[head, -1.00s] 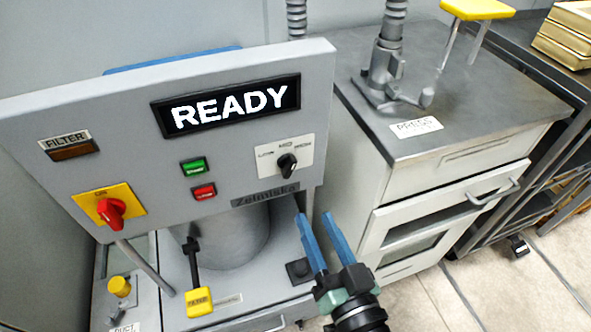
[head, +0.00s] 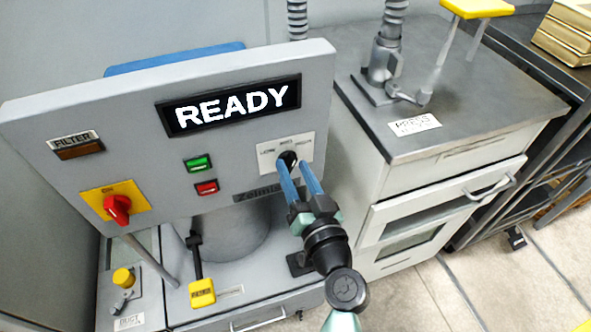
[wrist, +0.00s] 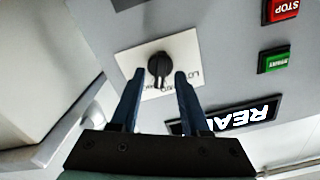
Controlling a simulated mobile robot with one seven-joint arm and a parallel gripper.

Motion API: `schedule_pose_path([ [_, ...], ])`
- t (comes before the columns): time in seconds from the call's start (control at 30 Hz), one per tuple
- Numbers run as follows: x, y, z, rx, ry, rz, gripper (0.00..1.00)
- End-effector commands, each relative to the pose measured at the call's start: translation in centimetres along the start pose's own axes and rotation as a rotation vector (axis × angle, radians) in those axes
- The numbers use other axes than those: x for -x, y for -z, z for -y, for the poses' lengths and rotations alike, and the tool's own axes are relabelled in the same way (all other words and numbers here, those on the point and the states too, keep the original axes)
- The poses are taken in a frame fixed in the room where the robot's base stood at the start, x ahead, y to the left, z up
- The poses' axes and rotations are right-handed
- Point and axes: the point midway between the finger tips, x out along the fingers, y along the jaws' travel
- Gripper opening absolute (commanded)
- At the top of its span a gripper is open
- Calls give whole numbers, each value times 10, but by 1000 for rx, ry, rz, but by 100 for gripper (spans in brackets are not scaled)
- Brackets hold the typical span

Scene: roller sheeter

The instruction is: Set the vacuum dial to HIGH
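The vacuum dial (head: 289,157) is a black knob on a white label plate with LOW, MED and HIGH marks, at the right of the grey control panel. In the wrist view the dial (wrist: 159,66) appears upside down, its pointer seemingly toward the middle mark. My gripper (head: 293,163) is open, its two blue fingers aimed at the plate and partly covering the dial. In the wrist view my gripper (wrist: 159,73) has one finger on each side of the dial, with gaps between. I cannot tell how far the fingertips are from the panel.
The panel carries a READY display (head: 229,105), green (head: 198,163) and red (head: 207,187) buttons, and a red switch (head: 117,209) on a yellow plate. A yellow-ended lever (head: 201,292) stands below. A grey cabinet (head: 450,150) stands to the right.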

Motion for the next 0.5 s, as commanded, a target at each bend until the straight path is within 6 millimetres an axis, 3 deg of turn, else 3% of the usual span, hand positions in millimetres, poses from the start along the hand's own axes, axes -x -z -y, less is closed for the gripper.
schedule_pose_path([
  [0.03, 0, 0, 0, 0, 0, 0, 37],
  [0.23, 0, 0, 0, 0, 0, 0, 1],
  [0.5, 0, 0, 0, -1, 0, 0, 0],
])
